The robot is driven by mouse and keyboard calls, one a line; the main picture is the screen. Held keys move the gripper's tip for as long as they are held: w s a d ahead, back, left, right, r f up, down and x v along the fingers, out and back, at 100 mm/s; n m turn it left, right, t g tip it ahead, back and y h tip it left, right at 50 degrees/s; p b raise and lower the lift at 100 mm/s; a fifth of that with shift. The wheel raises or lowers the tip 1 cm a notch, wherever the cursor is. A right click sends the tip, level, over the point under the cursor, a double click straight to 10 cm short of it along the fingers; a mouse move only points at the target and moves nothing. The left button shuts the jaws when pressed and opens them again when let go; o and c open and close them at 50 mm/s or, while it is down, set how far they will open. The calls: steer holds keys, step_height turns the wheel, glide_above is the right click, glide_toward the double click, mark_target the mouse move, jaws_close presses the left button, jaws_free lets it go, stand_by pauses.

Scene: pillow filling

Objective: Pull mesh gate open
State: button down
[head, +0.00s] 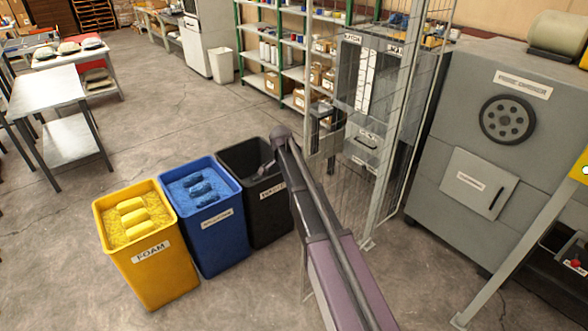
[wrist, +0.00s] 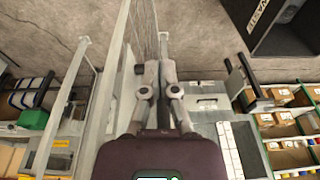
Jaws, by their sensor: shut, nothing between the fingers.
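The mesh gate (head: 385,140) is a wire panel in a pale metal frame, right of the middle in the head view. In the wrist view the mesh (wrist: 150,38) shows nearly edge-on, just beyond my fingertips. My gripper (head: 264,171) is over the black bin in the head view, left of the mesh, and partly hidden by my arm. In the wrist view my gripper (wrist: 160,72) is shut and empty, its fingers close to the mesh plane; I cannot tell whether they touch it. A black bar, perhaps a handle (wrist: 240,80), shows to the right of the fingers.
The black bin (head: 268,220), blue bin (head: 222,240) and yellow FOAM bin (head: 160,270) stand in a row left of my arm. A large grey machine (head: 455,130) stands at right, a grey cabinet (head: 375,75) behind the mesh. Floor (head: 170,120) beyond the bins is clear.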

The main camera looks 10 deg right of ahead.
steer(key=s+d+f+n+b, duration=0.1)
steer(key=s+n, duration=0.5)
steer(key=s, duration=0.9)
steer(key=s+d+f+n+g+y+b, duration=0.1)
steer(key=s+d+n, duration=0.2)
steer(key=s, duration=1.3)
steer(key=n, duration=0.2)
steer(key=shift+f+n+y, duration=0.3)
steer(key=shift+n, duration=0.1)
steer(key=shift+d, duration=0.1)
